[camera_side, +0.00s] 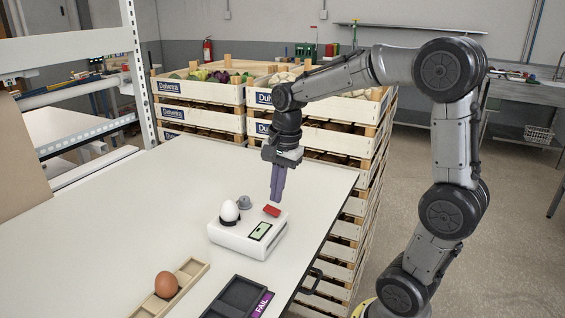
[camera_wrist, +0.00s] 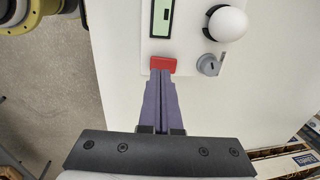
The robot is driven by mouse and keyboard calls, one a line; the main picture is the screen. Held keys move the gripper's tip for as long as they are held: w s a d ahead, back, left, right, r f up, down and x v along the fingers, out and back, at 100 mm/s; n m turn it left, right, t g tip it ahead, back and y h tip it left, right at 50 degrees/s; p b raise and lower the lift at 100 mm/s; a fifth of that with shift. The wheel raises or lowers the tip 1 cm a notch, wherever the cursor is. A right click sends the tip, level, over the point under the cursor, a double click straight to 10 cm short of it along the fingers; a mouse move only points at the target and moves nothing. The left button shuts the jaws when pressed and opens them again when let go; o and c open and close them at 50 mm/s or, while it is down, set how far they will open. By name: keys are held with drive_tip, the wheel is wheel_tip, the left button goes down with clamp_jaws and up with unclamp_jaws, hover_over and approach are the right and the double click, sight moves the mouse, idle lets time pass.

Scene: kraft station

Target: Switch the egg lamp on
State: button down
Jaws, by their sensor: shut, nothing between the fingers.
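The egg lamp (camera_side: 247,240) is a white box on the table. It bears a white egg (camera_side: 230,211) in a dark cup, a grey knob-like part (camera_side: 244,203), a red switch (camera_side: 272,210) and a green display (camera_side: 260,231). In the wrist view the red switch (camera_wrist: 163,64) lies right at my fingertips. My gripper (camera_side: 276,200) is shut and empty, pointing down just above or at the red switch. I cannot tell whether the fingers touch it. The fingertips (camera_wrist: 161,74) hide its lower edge in the wrist view. Whether the lamp is lit is unclear.
A brown egg (camera_side: 166,284) sits in a wooden tray (camera_side: 190,272) at the front. A dark tray (camera_side: 232,299) marked FAIL lies at the table's front right edge. Stacked crates (camera_side: 205,118) stand behind the table (camera_side: 90,235). The table left of the lamp is clear.

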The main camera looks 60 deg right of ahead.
sight(272, 210)
wheel_tip(272, 210, up, 11)
drive_tip(key=s, duration=0.2)
drive_tip(key=shift+s, duration=0.15)
drive_tip(key=shift+r, duration=0.1)
drive_tip(key=shift+w+r+t, duration=0.2)
drive_tip(key=shift+w+t, duration=0.2)
drive_tip(key=shift+w, duration=0.25)
drive_tip(key=x, duration=1.4)
